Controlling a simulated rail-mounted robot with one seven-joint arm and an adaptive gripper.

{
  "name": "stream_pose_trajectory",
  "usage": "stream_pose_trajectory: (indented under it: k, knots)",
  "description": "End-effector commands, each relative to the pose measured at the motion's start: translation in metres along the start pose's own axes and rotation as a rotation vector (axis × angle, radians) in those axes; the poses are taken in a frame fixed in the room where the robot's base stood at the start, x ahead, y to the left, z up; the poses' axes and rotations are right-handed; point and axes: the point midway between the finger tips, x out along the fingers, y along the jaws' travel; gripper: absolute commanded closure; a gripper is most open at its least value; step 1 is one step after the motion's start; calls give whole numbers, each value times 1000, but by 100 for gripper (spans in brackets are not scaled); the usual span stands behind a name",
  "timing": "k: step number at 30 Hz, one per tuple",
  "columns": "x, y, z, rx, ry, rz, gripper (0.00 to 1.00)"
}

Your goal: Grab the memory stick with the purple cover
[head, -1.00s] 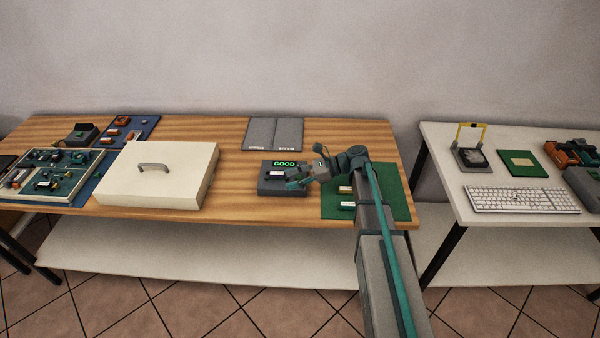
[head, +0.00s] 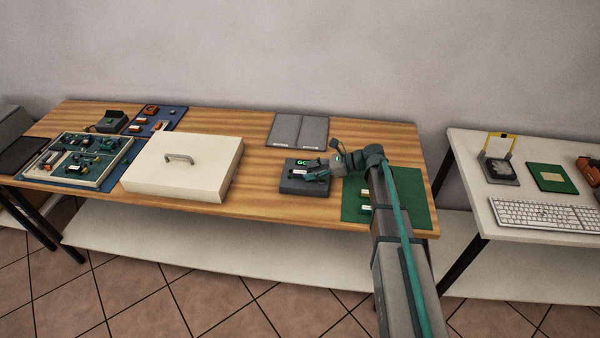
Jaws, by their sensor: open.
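I cannot make out a purple cover on any memory stick at this size. A small stick-like piece with a white label (head: 299,172) sits at the dark grey tester box (head: 303,188), whose green display is partly hidden by my arm. My gripper (head: 314,176) is open just over the right part of that box. I cannot tell whether it touches anything. Small pieces with pale labels (head: 366,208) lie on the green mat (head: 415,212), partly behind my arm. Several small parts lie in the pale-rimmed tray (head: 52,182) at the left, too small to tell apart.
A large cream lidded box (head: 185,165) with a grey handle stands left of the tester. A grey folder-like panel (head: 299,130) lies behind it. A blue mat (head: 168,121) holds small orange parts. A white table (head: 470,150) at right holds a keyboard (head: 545,215).

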Motion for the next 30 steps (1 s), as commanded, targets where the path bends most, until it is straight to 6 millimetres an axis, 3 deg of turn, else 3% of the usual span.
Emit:
stream_pose_trajectory:
  k: [6,14,24,30]
  knots:
    - [29,0,2,1,-1,2,48]
    - [34,0,0,1,-1,0,48]
    - [34,0,0,1,-1,0,99]
    - [33,0,0,1,-1,0,99]
